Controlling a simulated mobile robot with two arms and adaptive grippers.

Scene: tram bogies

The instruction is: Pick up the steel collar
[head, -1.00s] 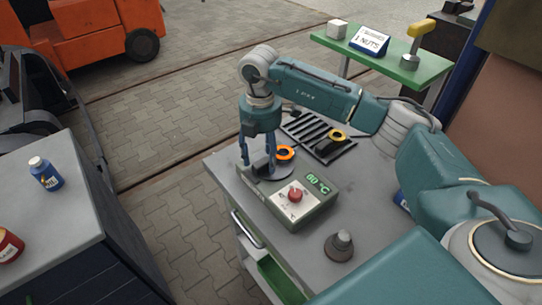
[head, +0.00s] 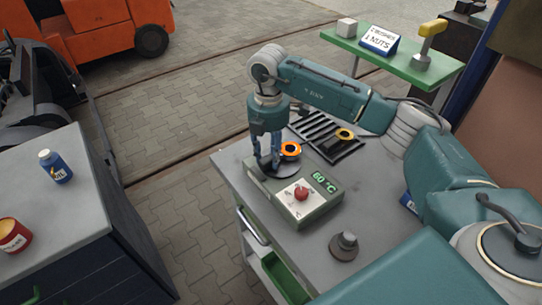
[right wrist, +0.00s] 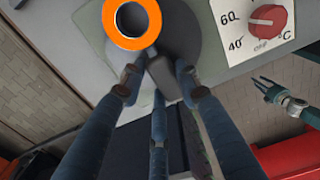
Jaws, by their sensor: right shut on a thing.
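The steel collar (head: 290,149) shows as a glowing orange ring on the round dark plate of the heater (head: 304,205). In the right wrist view the orange ring (right wrist: 132,20) lies just beyond the fingertips, with a grey block (right wrist: 164,78) beside it. My right gripper (head: 267,166) points down over the plate's left side. Its fingers are closed around the grey block, which looks joined to the ring; the fingers partly hide it. My left gripper (right wrist: 268,91) shows only in the right wrist view, at the right, its fingers apart and empty.
A black slotted rack (head: 318,132) with a yellow ring (head: 344,134) stands behind the heater. A grey stepped knob-like piece (head: 344,245) stands on the grey bench (head: 300,245). A green shelf (head: 390,62) holds a sign. A bottle (head: 55,167) and red tin (head: 13,236) stand left.

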